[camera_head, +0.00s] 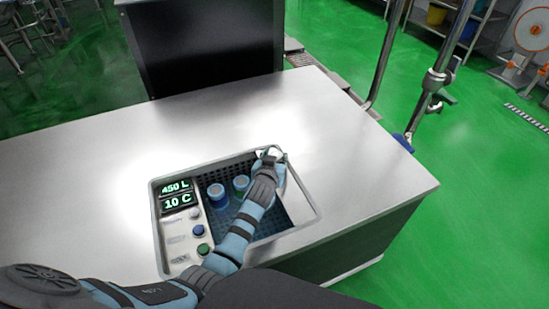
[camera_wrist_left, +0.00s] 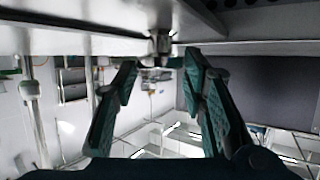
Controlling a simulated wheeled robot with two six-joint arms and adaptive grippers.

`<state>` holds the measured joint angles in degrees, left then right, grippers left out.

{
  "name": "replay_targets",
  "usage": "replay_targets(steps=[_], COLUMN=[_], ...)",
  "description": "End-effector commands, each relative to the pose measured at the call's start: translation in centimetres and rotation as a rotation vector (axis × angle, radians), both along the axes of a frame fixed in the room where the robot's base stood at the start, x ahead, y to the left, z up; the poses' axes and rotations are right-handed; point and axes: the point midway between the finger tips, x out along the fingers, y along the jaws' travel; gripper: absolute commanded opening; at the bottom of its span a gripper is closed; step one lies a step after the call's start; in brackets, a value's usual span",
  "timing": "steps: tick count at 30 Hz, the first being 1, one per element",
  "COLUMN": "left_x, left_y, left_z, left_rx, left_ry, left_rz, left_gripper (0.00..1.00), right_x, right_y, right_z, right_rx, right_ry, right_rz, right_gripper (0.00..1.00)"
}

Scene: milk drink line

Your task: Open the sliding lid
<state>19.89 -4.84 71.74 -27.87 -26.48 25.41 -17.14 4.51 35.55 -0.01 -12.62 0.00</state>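A steel counter (camera_head: 110,150) holds a recessed compartment with a dark blue grid floor (camera_head: 270,222). Two blue-capped containers (camera_head: 217,193) (camera_head: 241,184) stand inside. My left arm reaches across the compartment, and its gripper (camera_head: 270,156) is at the far right corner of the opening, by a small metal handle. In the left wrist view the gripper (camera_wrist_left: 161,62) has its two teal fingers apart. A metal knob-like part (camera_wrist_left: 160,45) shows between the fingertips; contact is not clear. I cannot tell the lid's outline or position for sure. My right gripper is not in view.
A control panel (camera_head: 187,240) with displays reading 450 L and 10 C and several round buttons lines the left of the compartment. A black-fronted cabinet (camera_head: 205,50) stands behind the counter. Metal pipes (camera_head: 432,82) rise beyond the right edge. The counter's left top is clear.

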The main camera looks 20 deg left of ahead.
Motion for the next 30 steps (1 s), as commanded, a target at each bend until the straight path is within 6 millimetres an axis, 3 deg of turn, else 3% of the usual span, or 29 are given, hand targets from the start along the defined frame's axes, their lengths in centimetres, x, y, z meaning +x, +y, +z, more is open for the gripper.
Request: replay_targets(steps=[3, 13, 24, 30], left_x=[0.0, -0.4, -6.4, -6.9], left_y=[0.0, -0.1, -1.1, -1.1], left_z=[0.0, 0.1, 2.6, 2.9], left_rx=[0.0, 0.0, -0.001, 0.001], left_ry=[0.0, 0.001, 0.0, 0.0], left_rz=[-0.001, -0.001, -0.001, 0.0], left_gripper=[0.56, 0.56, 0.56, 0.56], right_x=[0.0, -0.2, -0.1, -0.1], right_y=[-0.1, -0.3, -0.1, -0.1], right_z=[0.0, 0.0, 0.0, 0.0], right_rx=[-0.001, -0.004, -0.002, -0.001], right_ry=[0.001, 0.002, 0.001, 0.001], right_rz=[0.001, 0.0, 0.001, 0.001], right_gripper=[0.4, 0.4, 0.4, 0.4])
